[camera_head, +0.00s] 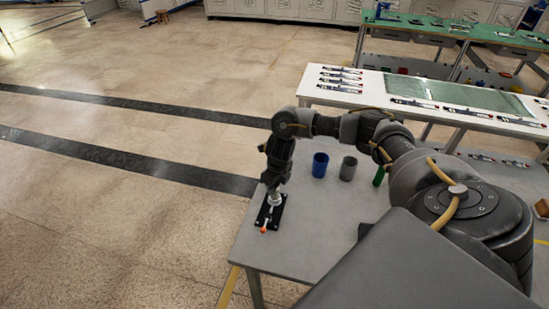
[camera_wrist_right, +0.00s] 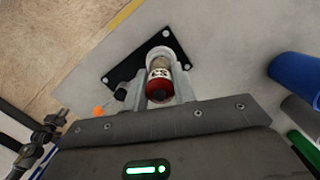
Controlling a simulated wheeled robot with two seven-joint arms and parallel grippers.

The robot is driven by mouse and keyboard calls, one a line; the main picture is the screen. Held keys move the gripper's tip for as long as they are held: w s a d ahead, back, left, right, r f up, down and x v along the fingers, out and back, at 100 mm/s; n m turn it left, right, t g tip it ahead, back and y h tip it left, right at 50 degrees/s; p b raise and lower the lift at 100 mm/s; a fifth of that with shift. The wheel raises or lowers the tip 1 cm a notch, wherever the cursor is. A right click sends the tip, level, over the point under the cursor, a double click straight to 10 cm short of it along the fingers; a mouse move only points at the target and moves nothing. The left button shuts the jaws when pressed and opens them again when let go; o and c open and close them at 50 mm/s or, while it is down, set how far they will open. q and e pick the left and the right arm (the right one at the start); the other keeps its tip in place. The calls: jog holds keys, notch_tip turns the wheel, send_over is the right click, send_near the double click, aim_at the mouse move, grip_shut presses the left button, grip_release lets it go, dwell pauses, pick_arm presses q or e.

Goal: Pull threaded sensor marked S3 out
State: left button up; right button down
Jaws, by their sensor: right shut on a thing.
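The sensor (camera_wrist_right: 159,76), a short cylinder with a red body and a pale upper part, stands between the fingers of my right gripper (camera_wrist_right: 162,88) in the right wrist view. A small light mark shows on its red part, too small to read surely. My right gripper (camera_head: 274,199) is shut on the sensor, directly over a black mounting plate (camera_wrist_right: 122,73). In the head view the plate (camera_head: 265,216) lies near the table's left end, and the gripper mostly hides the sensor. I cannot tell whether the sensor is still seated in the plate. My left gripper is out of view.
A blue cup (camera_head: 320,165), a grey cup (camera_head: 348,169) and a green cup (camera_head: 379,176) stand on the grey table (camera_head: 310,225) right of the plate. A small orange piece (camera_head: 263,230) is at the plate's near end. Another table (camera_head: 450,118) stands behind.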

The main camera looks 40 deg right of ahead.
jog(key=shift+r+p, duration=0.8)
jog(key=shift+r, duration=0.35)
jog(key=shift+r+p, duration=1.25)
jog(key=shift+r, duration=0.45)
